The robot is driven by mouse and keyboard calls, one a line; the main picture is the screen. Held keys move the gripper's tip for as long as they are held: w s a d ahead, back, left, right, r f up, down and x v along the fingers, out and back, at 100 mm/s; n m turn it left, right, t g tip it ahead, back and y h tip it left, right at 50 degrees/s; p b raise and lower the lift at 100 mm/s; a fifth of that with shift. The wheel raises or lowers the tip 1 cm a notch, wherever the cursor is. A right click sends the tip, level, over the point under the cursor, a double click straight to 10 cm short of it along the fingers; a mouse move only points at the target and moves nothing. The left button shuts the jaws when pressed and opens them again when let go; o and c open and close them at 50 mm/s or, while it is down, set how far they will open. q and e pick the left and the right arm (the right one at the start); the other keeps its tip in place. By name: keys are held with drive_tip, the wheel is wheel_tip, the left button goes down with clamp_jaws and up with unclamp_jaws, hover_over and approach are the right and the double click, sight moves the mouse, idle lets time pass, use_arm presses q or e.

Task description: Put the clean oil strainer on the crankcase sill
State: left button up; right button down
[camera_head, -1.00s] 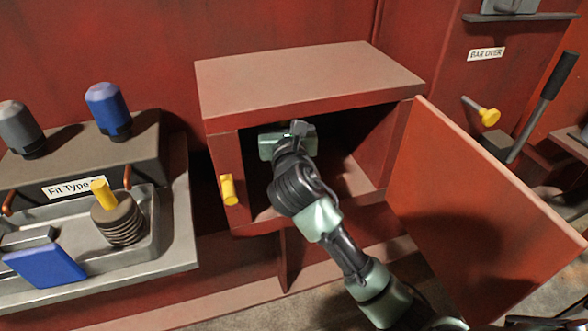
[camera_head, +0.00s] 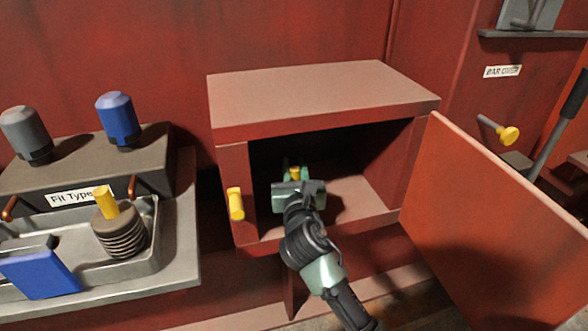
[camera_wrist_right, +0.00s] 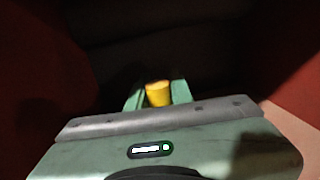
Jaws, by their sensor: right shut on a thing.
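My right gripper (camera_head: 294,174) reaches into the open red box-shaped housing (camera_head: 325,85). It is shut on a yellow knob-like piece (camera_wrist_right: 158,94), which shows between the fingers in the right wrist view. The body below that piece is hidden, so I cannot tell whether it is a strainer. The bottom front ledge of the opening (camera_head: 368,229) looks bare on its right part. A ridged, dark strainer-like part with a yellow handle (camera_head: 119,231) stands upright in the metal tray at left. My left gripper is not in view.
The housing's door (camera_head: 490,220) stands open to the right. A yellow knob (camera_head: 236,204) sits on the left front post. The metal tray (camera_head: 180,250) also holds a blue block (camera_head: 42,274). Gray and blue canisters (camera_head: 118,119) stand on the labelled block behind.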

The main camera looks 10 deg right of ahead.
drive_tip(key=c, duration=1.3)
unclamp_jaws()
drive_tip(key=shift+o, duration=0.2)
drive_tip(key=shift+s, duration=0.25)
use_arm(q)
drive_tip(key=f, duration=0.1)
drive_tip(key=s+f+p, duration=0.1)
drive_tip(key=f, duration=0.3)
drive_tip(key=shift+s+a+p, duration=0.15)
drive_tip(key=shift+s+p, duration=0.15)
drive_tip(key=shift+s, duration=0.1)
use_arm(e)
drive_tip(key=s+a, duration=0.2)
drive_tip(key=s, duration=0.9)
drive_tip(key=shift+s, duration=0.2)
drive_tip(key=shift+r, duration=0.1)
